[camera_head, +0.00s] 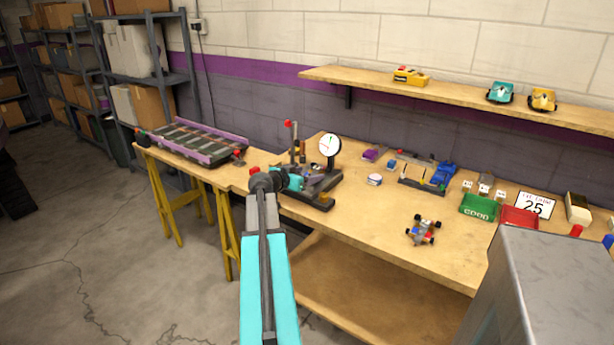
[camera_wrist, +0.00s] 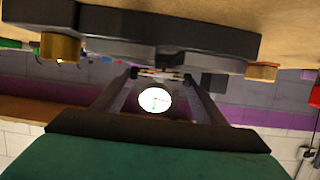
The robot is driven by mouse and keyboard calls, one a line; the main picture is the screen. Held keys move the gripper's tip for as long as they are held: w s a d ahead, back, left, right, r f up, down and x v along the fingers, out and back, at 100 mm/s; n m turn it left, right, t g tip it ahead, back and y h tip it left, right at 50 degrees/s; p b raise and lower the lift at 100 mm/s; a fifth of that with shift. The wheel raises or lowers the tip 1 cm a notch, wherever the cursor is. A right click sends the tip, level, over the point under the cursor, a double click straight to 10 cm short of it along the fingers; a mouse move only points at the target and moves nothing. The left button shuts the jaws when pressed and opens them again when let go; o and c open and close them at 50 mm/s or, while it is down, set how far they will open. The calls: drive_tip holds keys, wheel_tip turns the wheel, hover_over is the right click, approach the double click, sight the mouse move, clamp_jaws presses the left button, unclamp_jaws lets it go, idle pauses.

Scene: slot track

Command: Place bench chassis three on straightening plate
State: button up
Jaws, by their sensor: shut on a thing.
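My gripper (camera_wrist: 160,76) is shut on a small, thin thing between its fingertips, likely the bench chassis (camera_wrist: 161,72); its number cannot be read. In the head view my arm's dark joint and teal wrist hide the gripper and what it holds. They reach over the near side of a dark fixture with a dial gauge, likely the straightening plate (camera_head: 318,201). The white dial (camera_head: 330,146) stands at its back. The wrist view is upside down and shows the dial (camera_wrist: 155,102) beyond the fingers. Whether the held thing touches the plate cannot be told.
A wheeled car chassis (camera_head: 423,230) stands on the bench (camera_head: 375,220) to the right. Further right are a green bin (camera_head: 478,207), a red bin (camera_head: 520,217) and a "25" sign (camera_head: 535,205). A track section (camera_head: 198,141) lies left. Toy cars stand on the wall shelf (camera_head: 450,92).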

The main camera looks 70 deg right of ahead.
drive_tip(key=shift+f+b, duration=0.3)
drive_tip(key=shift+b, duration=0.1)
drive_tip(key=o, duration=1.1)
drive_tip(key=shift+r+p, duration=0.2)
drive_tip(key=shift+p, duration=0.1)
drive_tip(key=shift+r+p, duration=0.5)
drive_tip(key=shift+p, duration=0.2)
drive_tip(key=b+v, duration=0.1)
drive_tip(key=v, duration=1.1)
drive_tip(key=shift+f+b, duration=0.1)
drive_tip(key=shift+b, duration=0.3)
drive_tip(key=shift+w+f, duration=0.1)
